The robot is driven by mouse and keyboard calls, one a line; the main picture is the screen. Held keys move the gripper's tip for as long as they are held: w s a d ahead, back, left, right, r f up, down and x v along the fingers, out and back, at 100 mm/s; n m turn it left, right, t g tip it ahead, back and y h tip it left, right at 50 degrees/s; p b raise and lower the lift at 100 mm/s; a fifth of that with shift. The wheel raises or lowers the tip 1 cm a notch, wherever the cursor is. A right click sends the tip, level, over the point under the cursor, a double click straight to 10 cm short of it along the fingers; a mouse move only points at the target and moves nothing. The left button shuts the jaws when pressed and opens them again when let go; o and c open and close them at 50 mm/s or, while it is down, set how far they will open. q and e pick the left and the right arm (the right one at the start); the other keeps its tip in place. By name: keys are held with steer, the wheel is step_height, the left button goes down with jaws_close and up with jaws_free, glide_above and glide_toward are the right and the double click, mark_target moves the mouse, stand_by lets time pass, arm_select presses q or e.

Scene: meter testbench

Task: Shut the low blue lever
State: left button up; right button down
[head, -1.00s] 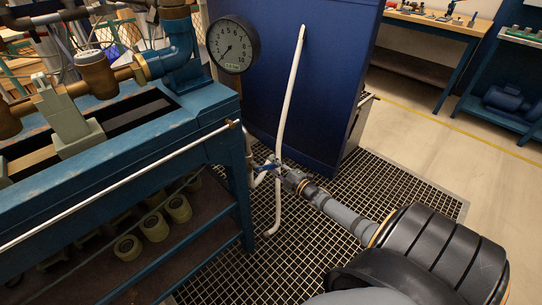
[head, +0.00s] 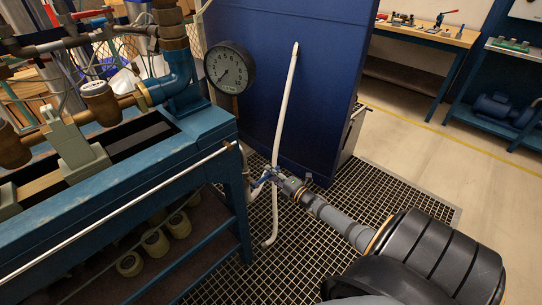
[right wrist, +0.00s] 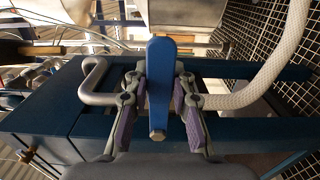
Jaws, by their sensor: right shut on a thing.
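The low blue lever (right wrist: 160,80) points up the picture in the right wrist view, with a round bolt head at its lower end. My right gripper (right wrist: 160,100) has a finger on each side of the lever and is shut on it. In the head view the right gripper (head: 276,176) reaches in from the lower right to the small blue lever (head: 261,179) beside the bench leg. The fingers partly hide the lever and its valve there. My left gripper is not in view.
A white hose (head: 285,110) runs up the blue cabinet (head: 325,60) behind the lever. The blue bench (head: 190,140) with a round gauge (head: 230,68) stands left. A grated floor (head: 350,185) lies below. In the wrist view, a bent grey pipe (right wrist: 90,80) lies left of the lever.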

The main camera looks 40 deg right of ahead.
steer(key=c, duration=1.1)
jaws_free()
steer(key=shift+s, duration=0.1)
steer(key=s, duration=0.8)
steer(key=s+d, duration=0.1)
steer(key=s, duration=0.2)
steer(key=shift+s, duration=0.4)
